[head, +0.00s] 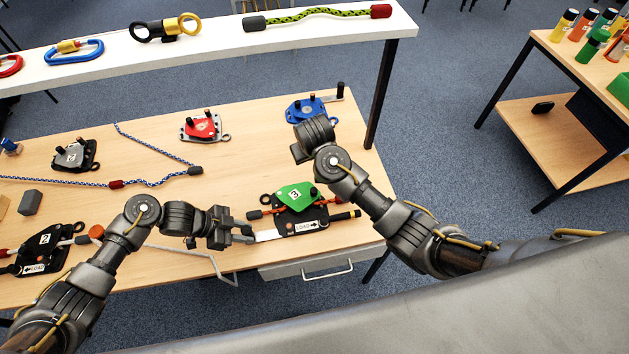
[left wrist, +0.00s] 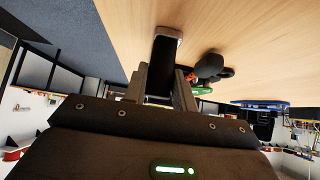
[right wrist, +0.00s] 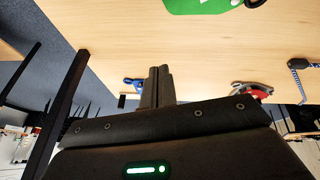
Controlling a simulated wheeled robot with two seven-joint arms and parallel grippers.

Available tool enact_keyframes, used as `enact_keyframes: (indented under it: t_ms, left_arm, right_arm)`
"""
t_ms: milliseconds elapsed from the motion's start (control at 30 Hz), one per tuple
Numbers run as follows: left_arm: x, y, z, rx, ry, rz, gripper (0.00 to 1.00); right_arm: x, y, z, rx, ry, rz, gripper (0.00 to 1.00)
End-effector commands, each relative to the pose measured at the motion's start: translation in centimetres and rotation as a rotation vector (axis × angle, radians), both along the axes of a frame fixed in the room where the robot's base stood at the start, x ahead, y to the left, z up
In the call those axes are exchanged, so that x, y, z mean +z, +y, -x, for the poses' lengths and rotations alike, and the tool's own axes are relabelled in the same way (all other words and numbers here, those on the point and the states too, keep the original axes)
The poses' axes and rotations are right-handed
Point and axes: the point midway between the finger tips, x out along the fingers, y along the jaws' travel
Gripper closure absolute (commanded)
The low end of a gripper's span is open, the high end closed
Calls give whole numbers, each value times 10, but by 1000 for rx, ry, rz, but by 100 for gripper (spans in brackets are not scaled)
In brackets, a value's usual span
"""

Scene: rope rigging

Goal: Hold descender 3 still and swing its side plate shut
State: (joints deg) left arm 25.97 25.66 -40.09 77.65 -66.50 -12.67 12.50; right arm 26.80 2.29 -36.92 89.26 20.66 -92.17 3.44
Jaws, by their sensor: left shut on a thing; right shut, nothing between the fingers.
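Descender 3 (head: 300,222) lies at the front right of the bench, a black plate with a "LOAD" label. Its green side plate (head: 297,195), marked 3, lies over the far part; the near part is uncovered. My right gripper (right wrist: 157,72) is shut and empty, away from the green plate (right wrist: 195,4).
Descender 2 (head: 42,250) lies front left; a grey (head: 75,155), a red (head: 203,126) and a blue descender (head: 305,108) lie behind. A blue-white rope (head: 150,147) crosses the bench. A white shelf (head: 220,48) stands above the back; a drawer (head: 318,262) is below the front.

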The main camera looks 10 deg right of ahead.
Motion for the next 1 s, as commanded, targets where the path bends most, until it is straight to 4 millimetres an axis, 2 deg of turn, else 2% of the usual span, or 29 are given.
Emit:
enact_keyframes:
  t_ms: [100, 300, 667, 767, 1000]
  left_arm:
    - [0, 0, 0, 0, 1, 0, 91]
    - [0, 0, 0, 0, 1, 0, 91]
    - [0, 0, 0, 0, 1, 0, 91]
    - [0, 0, 0, 0, 1, 0, 91]
    - [0, 0, 0, 0, 1, 0, 91]
  right_arm:
    - [-3, 0, 10, -179, 40, -57, 100]
    - [-6, -2, 19, -398, 64, -121, 100]
    - [-11, -3, 18, -467, 61, -145, 100]
    - [-22, -4, 15, -468, 62, -146, 100]
    - [-64, -8, 0, -466, 62, -145, 100]
